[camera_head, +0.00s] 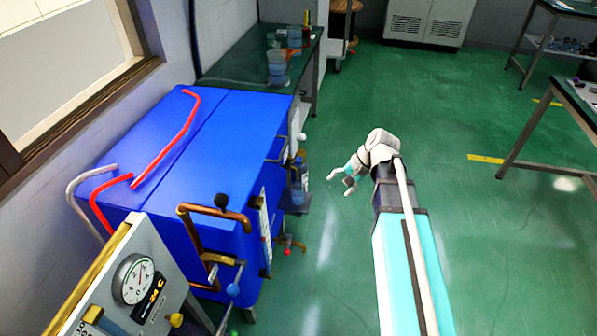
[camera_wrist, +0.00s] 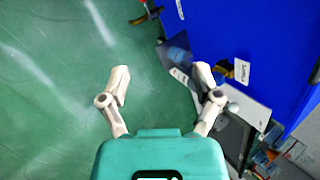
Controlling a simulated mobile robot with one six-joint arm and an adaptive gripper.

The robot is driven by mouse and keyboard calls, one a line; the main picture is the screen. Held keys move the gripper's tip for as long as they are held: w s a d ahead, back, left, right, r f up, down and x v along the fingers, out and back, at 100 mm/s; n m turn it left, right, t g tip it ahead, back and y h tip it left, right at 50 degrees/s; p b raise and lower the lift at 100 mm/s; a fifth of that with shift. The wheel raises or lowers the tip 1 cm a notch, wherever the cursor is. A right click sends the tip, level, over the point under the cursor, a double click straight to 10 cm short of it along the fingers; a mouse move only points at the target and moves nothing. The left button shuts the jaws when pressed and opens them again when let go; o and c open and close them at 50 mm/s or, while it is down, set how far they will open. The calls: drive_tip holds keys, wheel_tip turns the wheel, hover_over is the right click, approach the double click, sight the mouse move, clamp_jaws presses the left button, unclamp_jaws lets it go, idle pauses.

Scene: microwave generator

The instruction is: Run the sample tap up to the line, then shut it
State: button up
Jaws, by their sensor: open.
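In the wrist view a white label reading what looks like "SAMPLE" (camera_wrist: 242,72) is on the blue cabinet's side. A small brass-and-black tap (camera_wrist: 225,69) sits beside it, close to the right fingertip. A clear vessel with bluish content (camera_wrist: 178,50) is beyond the fingers; in the head view a similar vessel (camera_head: 299,182) stands at the cabinet's right side. I cannot make out a fill line or any flow. My gripper (camera_head: 340,183) is open and empty over the floor, right of the cabinet; its fingers (camera_wrist: 162,74) are spread wide in the wrist view, apart from the tap.
The blue cabinet (camera_head: 229,145) carries red pipes (camera_head: 170,140) on top and copper pipes (camera_head: 210,212) in front. A red-handled valve (camera_head: 287,246) sticks out low. A gauge panel (camera_head: 134,279) is at the near left. A glass-topped bench (camera_head: 245,75) stands behind.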

drive_tip(key=w+a+f+m+t+y+b, duration=0.1)
drive_tip(key=w+a+f+m+y+b, duration=0.1)
drive_tip(key=w+f+m+y+b, duration=0.8)
drive_tip(key=t+b, duration=0.2)
drive_tip(key=b, duration=1.4)
approach(298, 161)
drive_tip(key=d+f, duration=0.3)
drive_tip(key=shift+w+d+r+m+y+b, duration=0.2)
drive_tip(key=shift+w+d+m+y+b, duration=0.15)
drive_tip(key=shift+d+m+y+b, duration=0.25)
drive_tip(key=shift+a, duration=0.25)
drive_tip(key=w+a, duration=0.1)
drive_tip(key=a, duration=0.8)
drive_tip(key=w+a, duration=0.1)
drive_tip(key=a, duration=0.3)
drive_tip(key=shift+w+a, duration=0.15)
drive_tip(key=shift+w, duration=0.15)
clamp_jaws()
